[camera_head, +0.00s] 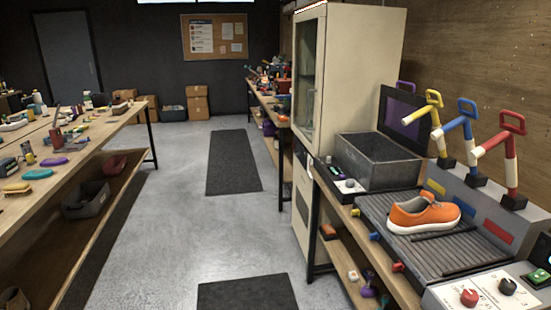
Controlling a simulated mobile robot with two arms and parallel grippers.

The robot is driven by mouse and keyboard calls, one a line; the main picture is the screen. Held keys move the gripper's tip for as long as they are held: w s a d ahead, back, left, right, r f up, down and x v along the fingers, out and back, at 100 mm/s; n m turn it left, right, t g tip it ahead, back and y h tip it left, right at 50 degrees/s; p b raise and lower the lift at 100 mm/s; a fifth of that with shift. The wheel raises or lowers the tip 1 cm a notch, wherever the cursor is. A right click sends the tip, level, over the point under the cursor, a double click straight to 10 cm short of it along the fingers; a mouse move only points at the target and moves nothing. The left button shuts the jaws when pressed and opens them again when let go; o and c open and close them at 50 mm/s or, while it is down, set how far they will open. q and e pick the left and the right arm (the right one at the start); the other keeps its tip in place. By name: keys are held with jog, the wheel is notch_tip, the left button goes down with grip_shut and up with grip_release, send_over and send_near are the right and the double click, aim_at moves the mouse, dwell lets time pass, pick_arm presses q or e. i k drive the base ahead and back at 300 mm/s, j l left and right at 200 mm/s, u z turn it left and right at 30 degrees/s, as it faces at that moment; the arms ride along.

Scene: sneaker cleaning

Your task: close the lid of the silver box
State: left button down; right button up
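Neither of my grippers is in view.
An orange sneaker (424,213) rests on the ribbed machine bed (480,251), with yellow, blue and red levers behind. A tall cream cabinet (365,60) stands at the bench's far end. A cluttered workbench (120,140) is at left. The grey floor aisle (180,235) with dark mats is clear.

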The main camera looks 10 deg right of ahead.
aim_at(391, 112)
jog(key=i+z, duration=0.25)
jog(key=i, duration=0.2)
jog(key=i+j+z, duration=0.25)
jog(key=i, duration=0.2)
jog(key=i+j+z, duration=0.25)
jog(key=i, duration=0.2)
